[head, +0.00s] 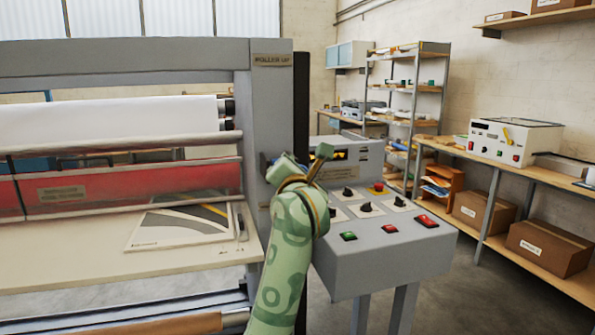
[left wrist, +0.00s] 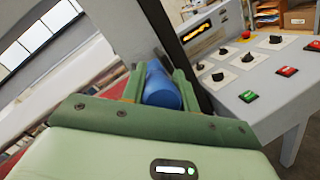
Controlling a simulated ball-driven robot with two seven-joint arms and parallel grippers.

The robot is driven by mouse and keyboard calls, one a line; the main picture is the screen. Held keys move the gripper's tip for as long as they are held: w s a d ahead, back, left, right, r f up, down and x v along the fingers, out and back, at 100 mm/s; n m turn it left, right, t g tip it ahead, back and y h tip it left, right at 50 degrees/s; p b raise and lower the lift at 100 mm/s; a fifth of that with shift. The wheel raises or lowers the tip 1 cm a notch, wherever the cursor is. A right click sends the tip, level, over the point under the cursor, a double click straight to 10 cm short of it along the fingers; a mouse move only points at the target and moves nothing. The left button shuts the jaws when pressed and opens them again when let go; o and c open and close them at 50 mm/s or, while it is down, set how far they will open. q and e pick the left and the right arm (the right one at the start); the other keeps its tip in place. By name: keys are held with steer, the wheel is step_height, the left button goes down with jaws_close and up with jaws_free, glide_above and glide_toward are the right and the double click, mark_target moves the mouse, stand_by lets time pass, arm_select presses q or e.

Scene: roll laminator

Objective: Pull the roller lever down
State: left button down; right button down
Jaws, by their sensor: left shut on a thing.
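The roller laminator (head: 270,110) fills the left of the head view, with a "ROLLER LIFT" style label on its upright post. The roller lever shows as a blue rounded grip (left wrist: 162,88) in the left wrist view, between my gripper's fingers. In the head view only a small dark blue part of it (head: 264,162) shows beside the post; the rest is hidden by my gripper. My left gripper (head: 292,168), pale green, is shut on the blue grip in front of the post. My right gripper is not in view.
A grey control console (head: 385,250) with knobs and red and green buttons stands close to the right of my left arm. The laminator's bed (head: 70,265) holds a printed sheet (head: 180,226). Shelves and a workbench with boxes stand further right.

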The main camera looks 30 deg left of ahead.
arm_select(q)
steer(key=shift+f, duration=0.2)
steer(key=c, duration=1.1)
jaws_free()
steer(key=shift+r, duration=0.1)
steer(key=shift+d, duration=0.1)
steer(key=p+v, duration=0.3)
steer(key=v, duration=1.3)
steer(key=shift+s, duration=0.15)
